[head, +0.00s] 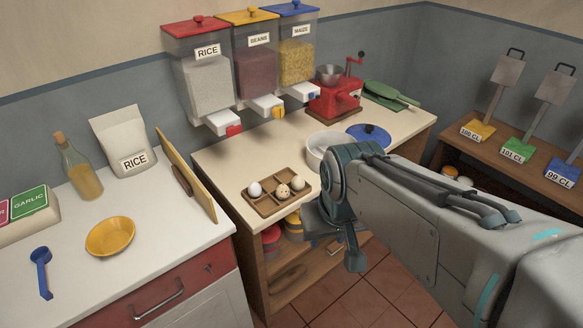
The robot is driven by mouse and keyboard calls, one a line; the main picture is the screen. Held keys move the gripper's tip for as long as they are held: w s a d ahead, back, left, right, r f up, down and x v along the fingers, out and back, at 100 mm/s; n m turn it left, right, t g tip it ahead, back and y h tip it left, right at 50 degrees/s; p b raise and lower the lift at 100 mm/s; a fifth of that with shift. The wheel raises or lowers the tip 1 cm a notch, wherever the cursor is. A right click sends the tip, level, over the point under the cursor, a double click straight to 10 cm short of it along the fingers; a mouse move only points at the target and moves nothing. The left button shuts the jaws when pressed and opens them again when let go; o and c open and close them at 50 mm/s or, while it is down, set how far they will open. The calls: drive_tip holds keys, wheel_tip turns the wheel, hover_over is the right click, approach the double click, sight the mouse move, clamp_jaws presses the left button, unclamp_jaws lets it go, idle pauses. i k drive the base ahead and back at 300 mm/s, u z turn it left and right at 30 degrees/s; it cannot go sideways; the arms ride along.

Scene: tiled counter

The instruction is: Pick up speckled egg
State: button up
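The speckled egg (283,191) is pale with brown spots. It sits in the middle of a wooden tray with compartments (262,208) on the wooden-sided counter. A white egg (254,189) lies to its left in the tray, and a plain cream egg (298,183) lies to its right and slightly behind. My gripper (338,242) hangs to the right of the tray, past the counter's front edge, apart from the eggs. One finger shows pointing down. The other is not clear, so I cannot tell the opening.
A white bowl (318,150) stands behind my arm, near a blue lid (370,134) and a red grinder (335,98). Dispensers (208,85) hang above the counter. A wooden board (188,176) leans at the left counter's edge. Counter space behind the tray is clear.

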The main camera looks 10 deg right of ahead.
sight(282, 192)
drive_tip(key=z, duration=0.45)
drive_tip(key=i, duration=0.7)
drive_tip(key=z, duration=0.6)
drive_tip(key=k, duration=0.1)
drive_tip(key=u, duration=2.15)
